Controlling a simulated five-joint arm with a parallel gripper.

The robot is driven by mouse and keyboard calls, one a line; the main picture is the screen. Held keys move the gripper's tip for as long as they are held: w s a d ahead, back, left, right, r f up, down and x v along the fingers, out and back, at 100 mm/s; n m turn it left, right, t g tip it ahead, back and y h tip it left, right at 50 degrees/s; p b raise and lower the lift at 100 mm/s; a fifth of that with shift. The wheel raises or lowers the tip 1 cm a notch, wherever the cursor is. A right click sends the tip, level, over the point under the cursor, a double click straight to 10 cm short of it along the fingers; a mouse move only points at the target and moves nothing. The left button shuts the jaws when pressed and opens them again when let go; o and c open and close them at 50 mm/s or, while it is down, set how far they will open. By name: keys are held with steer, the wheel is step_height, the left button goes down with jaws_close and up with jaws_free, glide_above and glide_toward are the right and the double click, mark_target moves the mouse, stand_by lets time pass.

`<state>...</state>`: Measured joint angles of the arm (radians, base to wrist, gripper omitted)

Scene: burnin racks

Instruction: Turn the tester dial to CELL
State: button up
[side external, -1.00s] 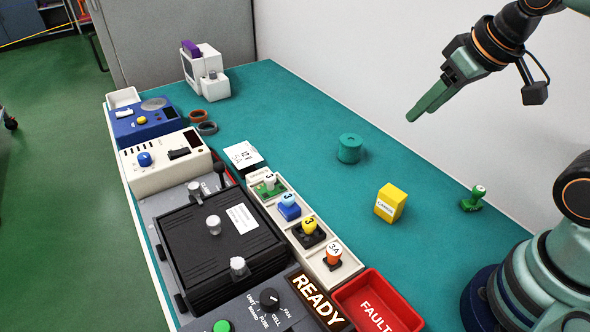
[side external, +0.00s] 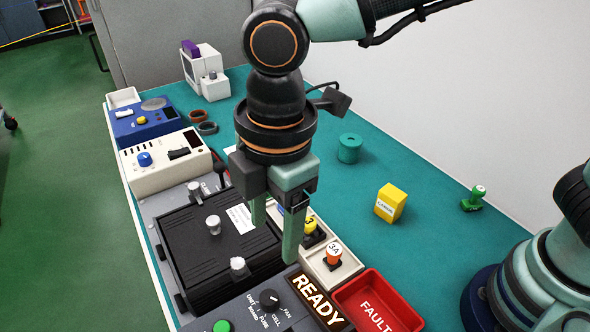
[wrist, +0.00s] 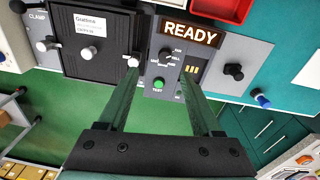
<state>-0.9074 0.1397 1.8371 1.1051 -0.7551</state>
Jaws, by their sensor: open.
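The tester dial (side external: 269,298) is a black knob on the dark grey panel, ringed by white labels including FAN, CELL, FUSE, BOARD and UNIT. It also shows in the wrist view (wrist: 166,55), between my fingers. I cannot tell for sure which label its pointer faces. My gripper (side external: 273,243) is open and empty, pointing down above the near end of the black case, behind and above the dial in the side view. In the wrist view my gripper (wrist: 163,77) has one finger on each side of the panel strip with the dial.
A green TEST button (wrist: 158,84) sits by the dial. The READY sign (side external: 318,302) and red FAULT tray (side external: 376,302) lie to its right. The black case (side external: 190,250) with silver knobs (side external: 238,266) borders the panel.

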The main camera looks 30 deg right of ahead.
mark_target(270, 296)
steer(key=shift+n, duration=0.6)
steer(key=f, duration=0.4)
steer(key=a+f, duration=0.1)
steer(key=f, duration=0.3)
steer(key=s+a+f, duration=0.1)
steer(key=f, duration=0.4)
jaws_close()
